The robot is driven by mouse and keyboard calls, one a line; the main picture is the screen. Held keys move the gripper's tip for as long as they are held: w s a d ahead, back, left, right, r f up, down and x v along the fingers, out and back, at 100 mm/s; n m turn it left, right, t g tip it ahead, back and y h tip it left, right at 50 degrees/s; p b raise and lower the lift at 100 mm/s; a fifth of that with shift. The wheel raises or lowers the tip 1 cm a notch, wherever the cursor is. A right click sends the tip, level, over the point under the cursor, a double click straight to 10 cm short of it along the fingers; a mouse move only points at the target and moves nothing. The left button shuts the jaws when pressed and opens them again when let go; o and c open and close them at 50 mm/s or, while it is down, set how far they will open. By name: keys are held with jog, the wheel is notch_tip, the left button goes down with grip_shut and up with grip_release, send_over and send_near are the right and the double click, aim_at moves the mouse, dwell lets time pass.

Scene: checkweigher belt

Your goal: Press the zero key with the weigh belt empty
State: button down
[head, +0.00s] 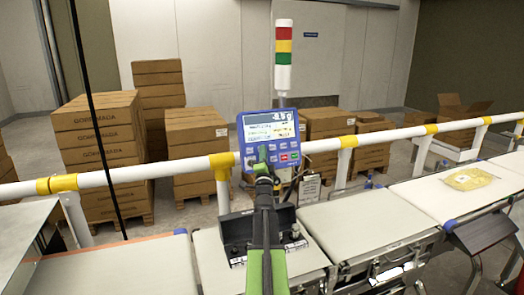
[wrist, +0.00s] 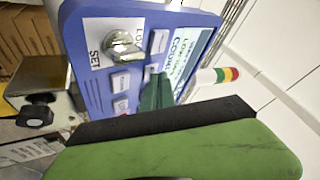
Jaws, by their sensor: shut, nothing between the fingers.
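The blue weigher terminal (head: 270,120) stands behind the belts, with a lit display (head: 268,118) above rows of keys. My gripper (head: 262,160) is in front of the left part of the keypad and hides some keys. In the wrist view the terminal (wrist: 85,55) shows sideways, with a key switch (wrist: 120,42) and several pale keys. There my shut green fingers (wrist: 157,92) point at the keypad beside a pale key. I cannot tell whether they touch, or which key is zero. The middle belt (head: 365,222), probably the weigh belt, is bare.
A bag of yellow product (head: 468,178) lies on the right belt (head: 425,196). The left belt (head: 115,268) is bare. A black box (head: 237,228) stands below the terminal. A white rail (head: 120,175) with yellow joints runs behind, before stacked cartons (head: 100,140).

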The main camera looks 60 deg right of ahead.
jog(key=shift+s+a+r, duration=0.2)
jog(key=shift+s+a, duration=0.25)
jog(key=shift+s, duration=0.15)
jog(key=s+a, duration=0.1)
jog(key=s+a+r+p, duration=0.1)
jog(key=s, duration=0.2)
jog(key=shift+a+r+p, duration=0.2)
jog(key=shift+a+p, duration=0.2)
dwell(0.5)
